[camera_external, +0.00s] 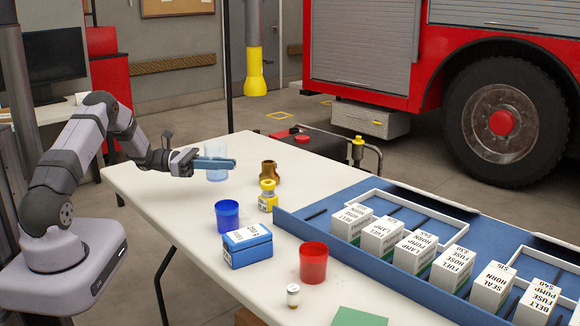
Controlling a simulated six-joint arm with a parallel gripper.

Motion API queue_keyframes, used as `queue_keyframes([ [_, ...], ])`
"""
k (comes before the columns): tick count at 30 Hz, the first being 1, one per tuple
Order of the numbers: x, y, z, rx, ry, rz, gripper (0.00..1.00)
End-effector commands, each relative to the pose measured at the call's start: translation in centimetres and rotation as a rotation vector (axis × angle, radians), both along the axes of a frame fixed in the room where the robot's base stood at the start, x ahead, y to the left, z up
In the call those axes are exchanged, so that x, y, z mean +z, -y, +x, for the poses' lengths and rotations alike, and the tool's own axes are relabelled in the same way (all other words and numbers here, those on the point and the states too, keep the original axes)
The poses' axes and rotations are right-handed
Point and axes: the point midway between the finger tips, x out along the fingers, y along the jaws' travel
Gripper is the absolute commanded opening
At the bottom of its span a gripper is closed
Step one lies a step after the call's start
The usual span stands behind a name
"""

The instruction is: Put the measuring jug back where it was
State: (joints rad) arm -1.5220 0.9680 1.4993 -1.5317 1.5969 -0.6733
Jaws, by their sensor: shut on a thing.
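The measuring jug (217,175) is clear and pale blue and stands upright near the far left part of the white table (150,190). My gripper (216,163) reaches in from the left, with its blue fingers level across the jug's upper part. It is shut on the jug. The fingers hide part of the jug's wall. I cannot tell whether its base touches the table or hangs slightly above it.
Right of the jug stand a brown fitting (269,172) and a yellow bottle (268,195). Nearer are a blue cup (227,215), a blue box (247,246), a red cup (313,262) and a small vial (293,295). A blue tray (330,250) holds several white boxes.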

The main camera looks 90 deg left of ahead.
Motion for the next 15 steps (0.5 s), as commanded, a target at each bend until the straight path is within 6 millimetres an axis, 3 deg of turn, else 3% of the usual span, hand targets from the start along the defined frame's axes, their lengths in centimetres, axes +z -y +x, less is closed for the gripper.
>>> queue_keyframes([
  [15,-3.2,0.0,0.0,0.000,0.001,-0.001,0.00],
])
